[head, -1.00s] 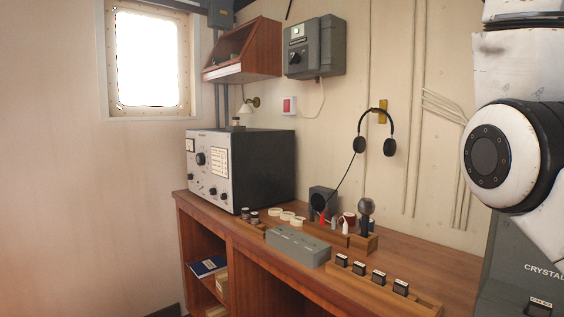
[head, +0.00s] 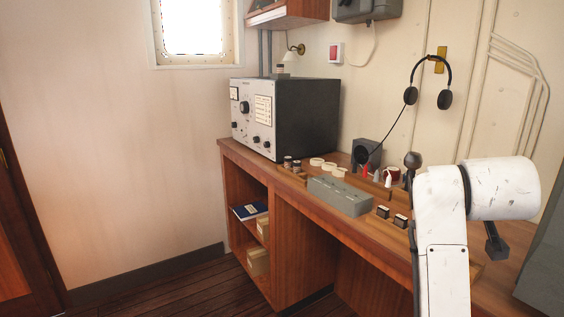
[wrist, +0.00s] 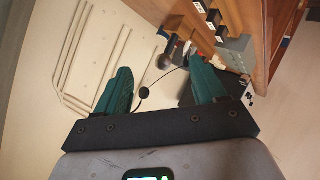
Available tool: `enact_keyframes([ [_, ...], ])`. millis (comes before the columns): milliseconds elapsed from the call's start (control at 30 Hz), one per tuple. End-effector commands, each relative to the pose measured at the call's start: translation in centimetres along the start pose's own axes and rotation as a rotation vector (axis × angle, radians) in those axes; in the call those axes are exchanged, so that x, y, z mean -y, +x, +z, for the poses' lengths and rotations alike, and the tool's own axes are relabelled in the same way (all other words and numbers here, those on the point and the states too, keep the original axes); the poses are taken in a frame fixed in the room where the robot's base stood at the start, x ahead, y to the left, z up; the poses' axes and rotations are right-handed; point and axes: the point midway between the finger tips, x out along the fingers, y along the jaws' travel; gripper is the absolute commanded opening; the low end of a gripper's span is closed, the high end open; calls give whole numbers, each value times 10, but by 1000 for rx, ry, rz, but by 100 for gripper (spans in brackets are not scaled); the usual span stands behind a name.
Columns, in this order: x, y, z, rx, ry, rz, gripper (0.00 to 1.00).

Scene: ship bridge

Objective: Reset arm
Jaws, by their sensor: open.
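My gripper (wrist: 161,82) shows in the wrist view as two green fingers spread wide apart on a dark bar, with nothing held between them. Beyond the fingers, the wrist view shows the wall and the desk, tilted. In the head view my white arm stands folded at the right, in front of the desk's right end. The fingers cannot be made out clearly in the head view.
The wooden desk (head: 300,212) runs along the wall and carries a radio set (head: 285,118), a grey box (head: 340,196), a speaker (head: 367,153) and a microphone (head: 412,161). Headphones (head: 445,99) hang on the wall. The floor (head: 190,286) at the left is clear.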

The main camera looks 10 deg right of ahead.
Motion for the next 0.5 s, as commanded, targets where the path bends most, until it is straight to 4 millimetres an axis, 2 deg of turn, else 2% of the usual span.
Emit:
enact_keyframes([
  [33,27,8,24,20,1,-45,70],
  [233,112,16,109,87,35,-205,70],
  [367,161,8,168,142,61,-304,70],
  [500,205,-10,231,211,92,-404,70],
])
